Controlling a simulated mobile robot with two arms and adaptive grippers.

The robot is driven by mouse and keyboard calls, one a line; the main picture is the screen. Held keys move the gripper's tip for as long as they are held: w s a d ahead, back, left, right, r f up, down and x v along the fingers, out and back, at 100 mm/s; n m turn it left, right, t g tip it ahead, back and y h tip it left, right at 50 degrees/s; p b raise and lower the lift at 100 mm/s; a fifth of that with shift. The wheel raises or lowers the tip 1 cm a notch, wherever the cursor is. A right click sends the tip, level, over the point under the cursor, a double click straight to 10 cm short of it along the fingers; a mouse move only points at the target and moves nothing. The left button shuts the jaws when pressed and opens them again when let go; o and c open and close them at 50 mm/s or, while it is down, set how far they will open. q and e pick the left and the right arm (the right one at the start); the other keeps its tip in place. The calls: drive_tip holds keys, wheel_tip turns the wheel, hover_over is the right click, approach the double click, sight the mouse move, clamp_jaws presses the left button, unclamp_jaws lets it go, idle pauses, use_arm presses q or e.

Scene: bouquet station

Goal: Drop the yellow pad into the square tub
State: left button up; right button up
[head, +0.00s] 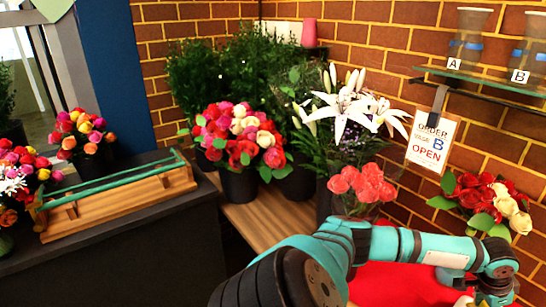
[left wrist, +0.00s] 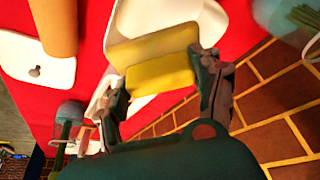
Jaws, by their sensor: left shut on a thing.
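In the left wrist view, my left gripper (left wrist: 161,75) is shut on the yellow pad (left wrist: 150,48), with one finger at each side of it. The pad is held over the red surface, partly in front of a white, round-cornered container (left wrist: 165,14) that looks like the square tub. The container's far part is cut off by the frame, and I cannot tell the height gap. In the head view, my left arm reaches right, and its gripper is at the bottom right edge, mostly cut off. My right gripper is not in view.
The red surface (head: 392,286) is mostly hidden by my arm. In the left wrist view, an orange cylinder (left wrist: 55,25), a white piece with a grey knob (left wrist: 35,62) and a clear vessel with stems (left wrist: 285,20) stand near. Pink roses (head: 361,185) and a brick wall border the area.

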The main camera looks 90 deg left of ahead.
use_arm(q)
drive_tip(key=o, duration=1.2)
drive_tip(key=shift+r, duration=0.1)
drive_tip(key=v, duration=1.1)
drive_tip(key=shift+s+r, duration=0.2)
drive_tip(key=shift+r, duration=0.15)
